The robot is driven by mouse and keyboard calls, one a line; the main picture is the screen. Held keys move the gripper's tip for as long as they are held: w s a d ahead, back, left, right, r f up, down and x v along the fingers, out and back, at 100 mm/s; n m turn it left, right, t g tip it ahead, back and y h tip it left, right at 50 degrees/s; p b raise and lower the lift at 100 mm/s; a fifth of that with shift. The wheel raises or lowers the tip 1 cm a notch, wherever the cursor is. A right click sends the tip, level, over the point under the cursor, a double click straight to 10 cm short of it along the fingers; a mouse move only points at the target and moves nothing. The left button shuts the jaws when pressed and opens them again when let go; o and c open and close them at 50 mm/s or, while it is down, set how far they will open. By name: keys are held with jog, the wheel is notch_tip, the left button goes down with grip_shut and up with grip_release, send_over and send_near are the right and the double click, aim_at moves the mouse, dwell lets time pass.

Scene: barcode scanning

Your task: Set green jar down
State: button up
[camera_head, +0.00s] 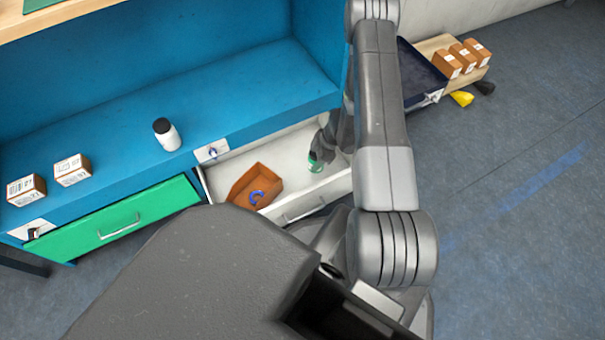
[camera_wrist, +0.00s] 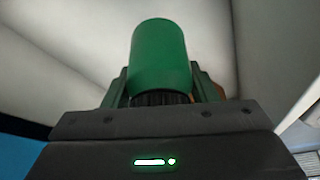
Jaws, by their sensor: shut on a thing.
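The green jar (camera_wrist: 160,58) is held between the fingers of my gripper (camera_wrist: 162,90) in the wrist view. Its dark ribbed end is toward the gripper and its green body points away. In the head view the green jar (camera_head: 315,163) shows small at the end of my gripper (camera_head: 318,152), inside the open white drawer (camera_head: 300,208), to the right of the brown bin. I cannot tell whether the jar touches the drawer floor. My arm hides part of the drawer's right side.
An open brown bin (camera_head: 240,184) with a blue curved item (camera_head: 256,196) sits in the drawer. A white bottle with a dark cap (camera_head: 167,135) and two boxes (camera_head: 72,170) stand on the blue shelf. A green drawer front (camera_head: 120,222) is left. Several brown boxes (camera_head: 462,58) stand at upper right.

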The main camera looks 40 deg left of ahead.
notch_tip(320, 180, down, 7)
jog(key=b, duration=0.2)
jog(key=shift+f+b, duration=0.2)
jog(key=shift+b, duration=0.1)
jog(key=shift+f, duration=0.15)
jog(key=o, duration=1.1)
jog(key=shift+c, duration=0.2)
jog(key=p+v, duration=0.5)
jog(key=v, duration=0.7)
jog(key=shift+p, duration=0.35)
jog(key=shift+c, duration=0.4)
